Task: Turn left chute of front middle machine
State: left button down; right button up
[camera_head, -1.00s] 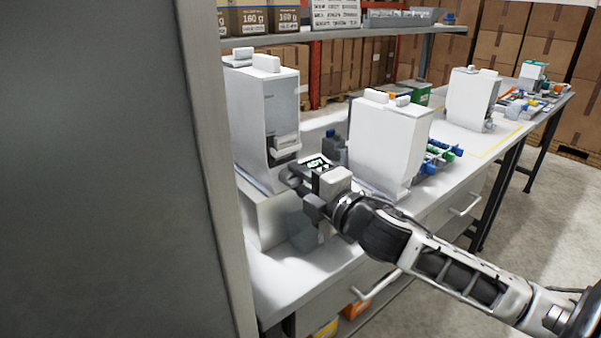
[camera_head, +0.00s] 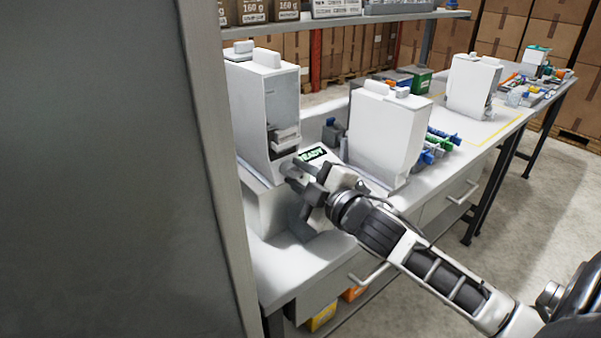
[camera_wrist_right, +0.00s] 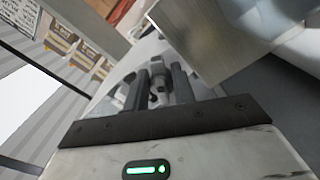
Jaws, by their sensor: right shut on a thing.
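My right gripper (camera_head: 297,172) is at the low front of this machine, just below the display. In the right wrist view its two dark fingers (camera_wrist_right: 160,88) are shut on a small grey part, which looks like the chute (camera_wrist_right: 158,84). The fingers and wrist hide most of the chute in the head view. My left gripper is not in view.
A second white machine (camera_head: 385,130) stands close to the right of my right wrist, and a third (camera_head: 472,85) is farther back. A grey upright panel (camera_head: 110,170) blocks the left side. A shelf (camera_head: 350,19) runs above the bench. Floor at the right is clear.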

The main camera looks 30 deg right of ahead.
dwell(0.3)
jog(key=o, duration=0.7)
jog(key=shift+c, duration=0.2)
jog(key=s+d+b, duration=0.1)
jog(key=s, duration=1.5)
jog(key=shift+d+b, duration=0.15)
jog(key=shift+b, duration=0.2)
